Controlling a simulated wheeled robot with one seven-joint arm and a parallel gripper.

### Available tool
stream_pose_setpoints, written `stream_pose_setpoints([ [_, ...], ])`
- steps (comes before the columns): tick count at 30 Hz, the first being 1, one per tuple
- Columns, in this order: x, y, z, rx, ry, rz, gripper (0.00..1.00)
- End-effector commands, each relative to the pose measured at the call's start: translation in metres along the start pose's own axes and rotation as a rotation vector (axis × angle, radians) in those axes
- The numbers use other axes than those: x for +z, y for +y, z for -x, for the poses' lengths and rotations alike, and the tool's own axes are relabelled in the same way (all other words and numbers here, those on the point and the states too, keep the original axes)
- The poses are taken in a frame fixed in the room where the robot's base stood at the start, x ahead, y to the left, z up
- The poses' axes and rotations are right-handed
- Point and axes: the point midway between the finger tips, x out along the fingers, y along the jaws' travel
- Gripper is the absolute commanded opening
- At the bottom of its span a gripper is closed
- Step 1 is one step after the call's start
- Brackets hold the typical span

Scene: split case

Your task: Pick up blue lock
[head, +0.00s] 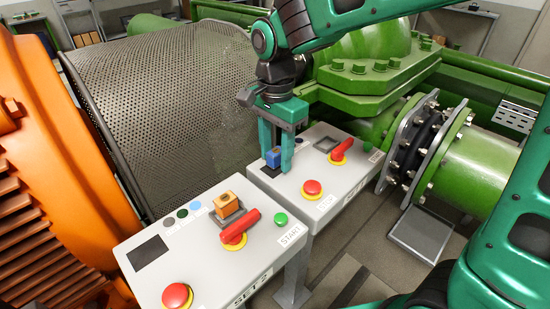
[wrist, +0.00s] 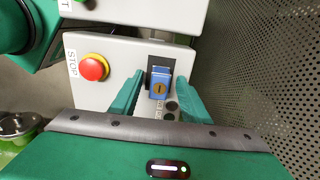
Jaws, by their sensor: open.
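The blue lock (head: 273,158) is a small padlock on the top of the rear control box (head: 335,185). In the wrist view the blue lock (wrist: 159,88) has a round keyhole and lies on a dark rectangle, between my two fingers. My gripper (head: 277,150) points down over it and is open, with the fingers on either side of the lock. In the wrist view my gripper (wrist: 160,92) shows a gap on both sides of the lock. I cannot tell whether either finger touches it.
The front box (head: 205,265) carries an orange lock (head: 227,205), a red handle (head: 240,227) and a red button (head: 177,296). The rear box has a red handle (head: 341,150) and a red stop button (head: 312,187). A perforated guard (head: 180,100) stands close behind.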

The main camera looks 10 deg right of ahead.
Motion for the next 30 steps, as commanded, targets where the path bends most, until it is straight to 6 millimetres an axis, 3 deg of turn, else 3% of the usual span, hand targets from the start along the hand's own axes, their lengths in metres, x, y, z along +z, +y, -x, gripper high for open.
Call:
stream_pose_setpoints([
  [3, 0.000, 0.000, 0.000, 0.000, 0.000, 0.000, 0.40],
  [8, 0.000, 0.000, 0.000, 0.000, 0.000, 0.000, 0.02],
  [9, 0.000, 0.000, 0.000, 0.000, 0.000, 0.000, 0.00],
  [22, 0.000, -0.001, 0.007, -0.001, 0.000, 0.000, 0.00],
  [29, 0.000, -0.001, 0.042, -0.005, 0.001, 0.000, 0.00],
  [30, 0.008, 0.001, 0.047, -0.003, 0.000, 0.004, 0.00],
])
